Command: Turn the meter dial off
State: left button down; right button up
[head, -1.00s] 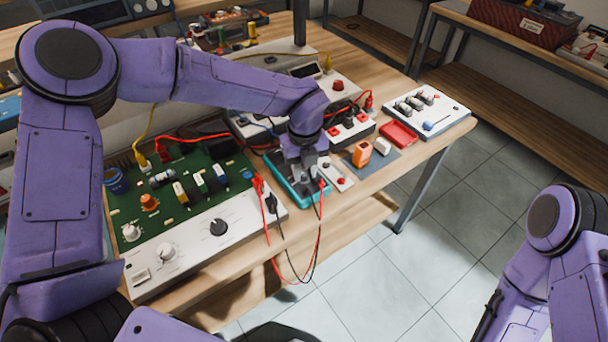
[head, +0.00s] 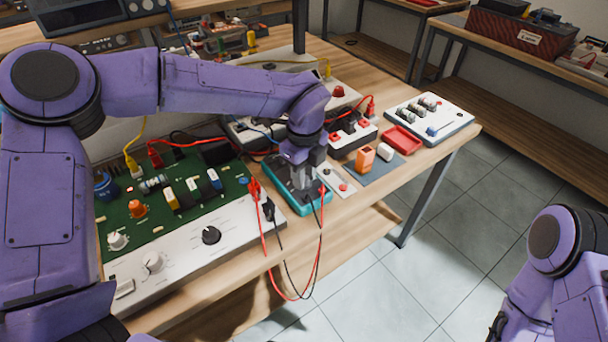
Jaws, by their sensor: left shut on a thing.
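The meter (head: 316,208) is a teal-cased handheld unit lying face up near the front edge of the wooden bench. Red and black leads plug into its near end and hang over the edge. My left gripper (head: 300,184) points down onto the meter's face and is shut on the dial. The dial itself is hidden under the fingers, so its setting cannot be read. My right arm (head: 555,250) is at the lower right, off the bench, and its gripper is not visible.
Left of the meter is a green circuit board (head: 155,205) with a white knob panel (head: 185,252). To the right are a small switch plate (head: 337,180), an orange block (head: 365,158), a red tray (head: 402,139) and a white component board (head: 430,118). Lead loops hang in front.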

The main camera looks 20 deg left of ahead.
pick_arm(q)
jog(key=c, duration=0.9)
grip_release()
jog(key=shift+o, duration=0.2)
notch_tip(320, 180, up, 11)
jog(key=shift+f+b, duration=0.15)
jog(key=shift+b, duration=0.2)
